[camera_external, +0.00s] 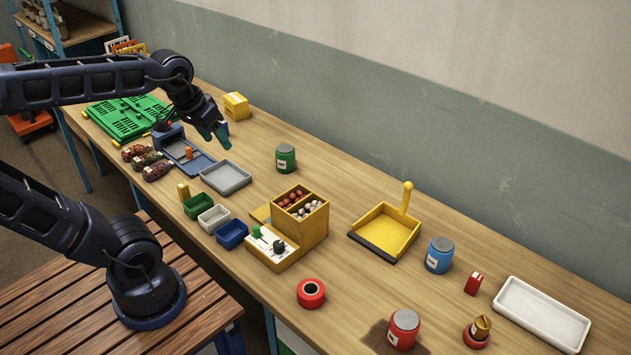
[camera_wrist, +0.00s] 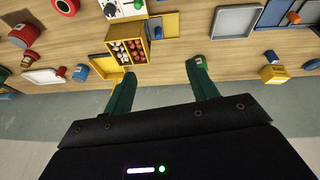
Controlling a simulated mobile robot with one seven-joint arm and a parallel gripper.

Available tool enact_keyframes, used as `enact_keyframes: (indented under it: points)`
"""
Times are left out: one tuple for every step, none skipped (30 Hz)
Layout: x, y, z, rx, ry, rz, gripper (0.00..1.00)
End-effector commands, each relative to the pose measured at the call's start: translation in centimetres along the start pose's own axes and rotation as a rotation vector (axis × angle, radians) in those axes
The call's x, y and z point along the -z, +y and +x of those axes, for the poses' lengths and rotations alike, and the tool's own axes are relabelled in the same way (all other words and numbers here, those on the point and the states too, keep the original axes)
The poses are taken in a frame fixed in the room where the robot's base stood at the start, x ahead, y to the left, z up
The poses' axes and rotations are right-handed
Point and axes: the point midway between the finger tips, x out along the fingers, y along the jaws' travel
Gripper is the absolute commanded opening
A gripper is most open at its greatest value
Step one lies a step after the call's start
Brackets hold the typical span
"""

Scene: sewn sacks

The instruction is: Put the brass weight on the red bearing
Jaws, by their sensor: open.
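A brass-coloured, pointed piece (camera_external: 482,326), which looks like the brass weight, is at the right front of the bench. It stands in or on a low red round piece (camera_external: 474,341); I cannot tell exactly how it rests. A red ring with a dark centre (camera_external: 311,293) lies flat at the front edge, with nothing on it; it also shows at the top of the wrist view (camera_wrist: 66,5). I cannot tell which red piece is the bearing. My gripper (camera_external: 213,136) is open and empty above the bench's left part, far from both; its green fingers are spread in the wrist view (camera_wrist: 163,76).
A red jar (camera_external: 403,329), a small red block (camera_external: 473,284) and a white tray (camera_external: 543,314) surround the brass piece. A blue jar (camera_external: 439,255), yellow dustpan (camera_external: 385,232) and yellow box of balls (camera_external: 313,228) stand farther left. Bare wood lies around the red ring.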

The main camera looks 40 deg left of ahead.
Motion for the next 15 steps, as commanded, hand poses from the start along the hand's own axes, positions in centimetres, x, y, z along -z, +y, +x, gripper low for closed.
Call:
enact_keyframes:
  points:
    - [-1.1,-0.8,0.0,0.012,0.011,0.020,0.58]
    - [-1.7,-1.1,0.1,0.018,0.016,0.036,0.58]
    - [-2.4,-1.5,0.1,0.026,0.021,0.054,0.58]
    - [-2.9,-1.8,0.2,0.031,0.023,0.065,0.58]
    - [-3.2,-2.0,0.3,0.035,0.026,0.076,0.58]
    - [-3.6,-2.2,0.3,0.040,0.029,0.087,0.58]
    - [-3.9,-2.3,0.3,0.043,0.030,0.094,0.58]
    - [-4.0,-2.4,0.4,0.045,0.031,0.099,0.58]
    - [-4.2,-2.5,0.5,0.047,0.031,0.104,0.58]
    - [-4.3,-2.6,0.5,0.048,0.031,0.107,0.58]
    - [-4.3,-2.6,0.5,0.049,0.032,0.109,0.58]
    - [-4.3,-2.6,0.5,0.049,0.032,0.110,0.58]
    - [-4.3,-2.6,0.5,0.049,0.032,0.111,0.58]
    - [-4.3,-2.6,0.5,0.049,0.032,0.110,0.58]
    - [-4.3,-2.6,0.5,0.049,0.032,0.110,0.58]
